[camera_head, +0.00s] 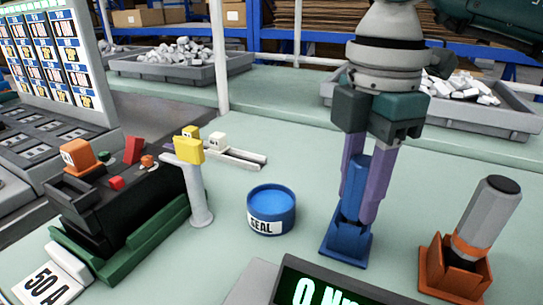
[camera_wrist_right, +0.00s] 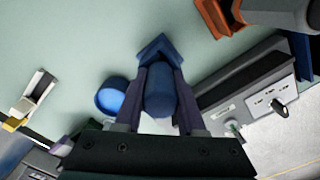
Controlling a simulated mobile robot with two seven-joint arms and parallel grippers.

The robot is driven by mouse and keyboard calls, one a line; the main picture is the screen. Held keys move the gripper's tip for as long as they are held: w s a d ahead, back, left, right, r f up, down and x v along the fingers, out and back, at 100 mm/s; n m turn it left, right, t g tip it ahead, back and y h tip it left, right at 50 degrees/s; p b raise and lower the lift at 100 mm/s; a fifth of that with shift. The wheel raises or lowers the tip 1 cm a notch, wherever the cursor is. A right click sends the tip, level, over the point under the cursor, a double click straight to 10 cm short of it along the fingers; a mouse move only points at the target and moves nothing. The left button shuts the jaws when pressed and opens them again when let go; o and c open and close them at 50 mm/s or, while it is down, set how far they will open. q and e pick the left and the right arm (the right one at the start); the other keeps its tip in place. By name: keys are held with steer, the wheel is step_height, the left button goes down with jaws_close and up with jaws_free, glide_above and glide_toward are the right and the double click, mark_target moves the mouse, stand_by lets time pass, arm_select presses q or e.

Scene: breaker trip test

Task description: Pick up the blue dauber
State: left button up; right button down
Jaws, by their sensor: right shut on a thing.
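The blue dauber (camera_head: 354,186) stands upright in a blue holder (camera_head: 345,244) on the pale green bench, right of centre in the head view. My right gripper (camera_head: 358,210) comes down from above, with its purple fingers on both sides of the dauber, shut on it. In the right wrist view the dauber (camera_wrist_right: 160,92) sits between the fingers (camera_wrist_right: 158,110), with the pointed blue holder (camera_wrist_right: 155,47) beyond. The dauber's top is hidden by the gripper. I cannot tell whether the dauber has lifted in the holder. My left gripper is not in view.
A blue SEAL tub (camera_head: 271,209) stands left of the holder. A grey tool in an orange holder (camera_head: 452,272) stands close on the right. A black device on a green base (camera_head: 125,205) and a yellow-topped post (camera_head: 198,190) are left. Parts trays line the back.

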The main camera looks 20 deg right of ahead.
arm_select(q)
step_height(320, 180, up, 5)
steer(key=p, duration=0.4)
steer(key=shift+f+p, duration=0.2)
steer(key=shift+p, duration=0.1)
arm_select(e)
step_height(320, 180, up, 20)
stand_by(1.7)
